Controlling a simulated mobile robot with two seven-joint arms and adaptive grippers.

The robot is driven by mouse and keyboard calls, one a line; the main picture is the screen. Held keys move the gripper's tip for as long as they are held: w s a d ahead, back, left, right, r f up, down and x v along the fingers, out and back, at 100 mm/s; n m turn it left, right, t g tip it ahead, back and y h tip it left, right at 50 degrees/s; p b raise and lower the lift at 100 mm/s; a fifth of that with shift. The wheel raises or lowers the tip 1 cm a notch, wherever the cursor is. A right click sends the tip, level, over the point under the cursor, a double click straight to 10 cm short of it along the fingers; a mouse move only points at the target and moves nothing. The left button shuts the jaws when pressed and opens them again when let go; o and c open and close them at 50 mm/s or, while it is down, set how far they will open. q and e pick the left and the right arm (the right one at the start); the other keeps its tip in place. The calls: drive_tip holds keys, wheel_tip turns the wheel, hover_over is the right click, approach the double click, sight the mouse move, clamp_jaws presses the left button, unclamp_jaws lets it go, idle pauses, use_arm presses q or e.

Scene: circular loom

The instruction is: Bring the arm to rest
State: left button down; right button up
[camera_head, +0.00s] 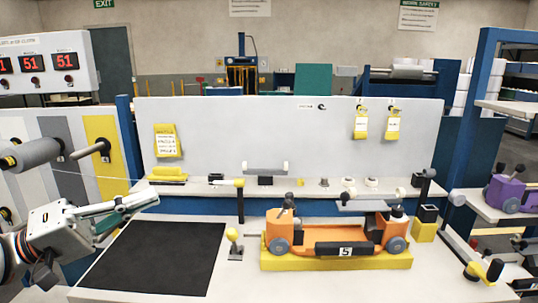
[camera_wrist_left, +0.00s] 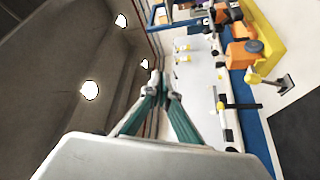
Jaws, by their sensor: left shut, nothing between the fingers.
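My left arm comes in from the left edge in the head view. Its left gripper (camera_head: 148,198) points right, with its fingers over the back left part of the black mat (camera_head: 155,258). The gripper is shut and empty. In the left wrist view the teal fingers (camera_wrist_left: 158,80) come together at their tips, with nothing between them. My right gripper is not in view.
An orange shuttle (camera_head: 335,238) sits on a yellow base (camera_head: 285,262) at the bench's middle. A yellow-topped lever (camera_head: 233,236) stands left of it. A shelf (camera_head: 205,188) with small parts runs behind. A spool (camera_head: 35,154) with thread hangs at left.

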use_arm(q)
drive_tip(key=s+d+f+m+y, duration=0.25)
drive_tip(key=f+y, duration=0.25)
drive_tip(key=f, duration=1.1)
drive_tip(key=s+d+f+m+y, duration=0.1)
drive_tip(key=s+f+m+y, duration=0.3)
drive_tip(key=f, duration=1.2)
drive_tip(key=s+a+f+g+y, duration=0.1)
drive_tip(key=s+a+f+y, duration=0.2)
drive_tip(key=a+f+y, duration=0.4)
drive_tip(key=s+a+f+m+g+y, duration=0.2)
drive_tip(key=s+a+f+y, duration=0.2)
drive_tip(key=s+a+y, duration=0.45)
drive_tip(key=d+f+n+t+h+p, duration=0.1)
drive_tip(key=d+f+n+t+h, duration=0.2)
drive_tip(key=d+f+h, duration=0.5)
drive_tip(key=d+f+t, duration=0.1)
drive_tip(key=d+f, duration=0.2)
drive_tip(key=d, duration=0.3)
drive_tip(key=shift+w+d+f+h, duration=0.15)
drive_tip(key=shift+w+f+h, duration=0.1)
drive_tip(key=shift+h, duration=0.1)
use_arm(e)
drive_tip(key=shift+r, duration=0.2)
